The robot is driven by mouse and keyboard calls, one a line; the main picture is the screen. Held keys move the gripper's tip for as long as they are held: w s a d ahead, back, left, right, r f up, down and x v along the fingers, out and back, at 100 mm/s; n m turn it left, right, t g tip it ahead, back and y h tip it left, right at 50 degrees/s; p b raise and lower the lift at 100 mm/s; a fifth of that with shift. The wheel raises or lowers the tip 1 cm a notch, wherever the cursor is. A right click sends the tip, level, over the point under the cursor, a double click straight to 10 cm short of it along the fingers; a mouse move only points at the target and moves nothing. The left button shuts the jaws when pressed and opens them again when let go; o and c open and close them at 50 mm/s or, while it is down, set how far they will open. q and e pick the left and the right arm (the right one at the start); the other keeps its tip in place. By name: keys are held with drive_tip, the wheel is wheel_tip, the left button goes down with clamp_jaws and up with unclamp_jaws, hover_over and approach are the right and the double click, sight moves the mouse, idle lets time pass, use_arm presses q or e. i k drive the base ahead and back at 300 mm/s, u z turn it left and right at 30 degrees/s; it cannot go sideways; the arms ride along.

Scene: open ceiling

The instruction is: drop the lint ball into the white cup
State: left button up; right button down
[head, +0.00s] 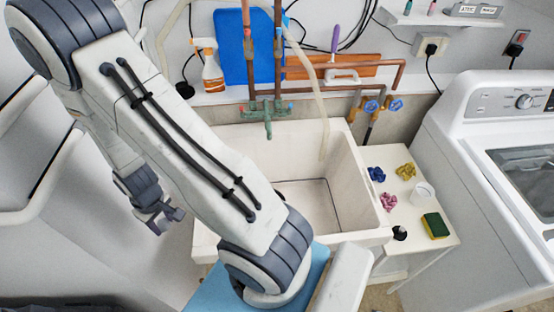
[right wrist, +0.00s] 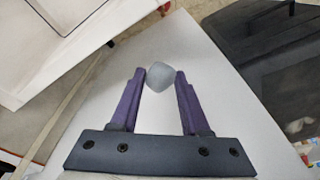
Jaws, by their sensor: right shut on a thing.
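My right gripper (right wrist: 160,80) is shut on the lint ball, a small pale grey rounded lump (right wrist: 159,77) held between the fingertips in the right wrist view. In the head view my right gripper (head: 168,220) is at the left, left of the sink and far from the cup. The lint ball cannot be made out there. The white cup (head: 423,194) stands on the small white side table (head: 414,249) right of the sink, apart from my gripper. My left gripper is not in view.
Near the cup are blue (head: 376,174), pink (head: 388,201) and yellow (head: 406,171) clumps, a green-yellow sponge (head: 435,226) and a small black thing (head: 399,233). The white sink (head: 345,190) stands left, the washing machine (head: 460,200) right. Pipes and a spray bottle (head: 211,70) are behind.

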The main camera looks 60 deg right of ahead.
sight(417, 200)
drive_tip(key=u, duration=0.05)
drive_tip(key=k, duration=2.3)
drive_tip(key=z, duration=0.95)
drive_tip(key=i, duration=0.5)
drive_tip(key=z, duration=0.1)
